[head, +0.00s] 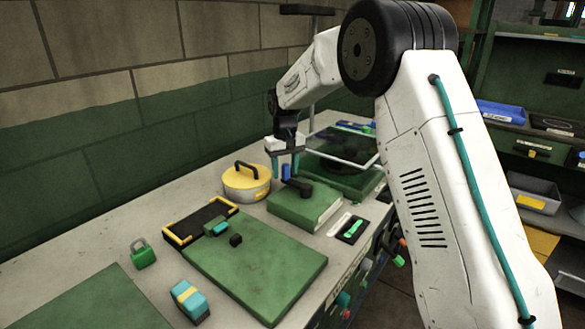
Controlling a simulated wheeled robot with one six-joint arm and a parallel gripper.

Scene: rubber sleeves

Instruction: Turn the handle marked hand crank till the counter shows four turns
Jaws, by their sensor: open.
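My gripper (285,168) points down over the bench with its two blue-tipped fingers apart. Between and just below the fingers is a small blue upright piece, likely the crank's grip; whether the fingers touch it I cannot tell. A black crank arm (299,187) lies on top of a green box (292,206) with a pale side, right under my gripper. The marking "hand crank" and a turn counter cannot be read in this view.
A yellow round tin (246,183) with a black handle stands close left of the green box. A green mat (256,268), a black tray with yellow edges (183,234), a green padlock (143,254) and a blue-yellow block (189,300) lie nearer. A clear-framed green unit (340,172) stands behind.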

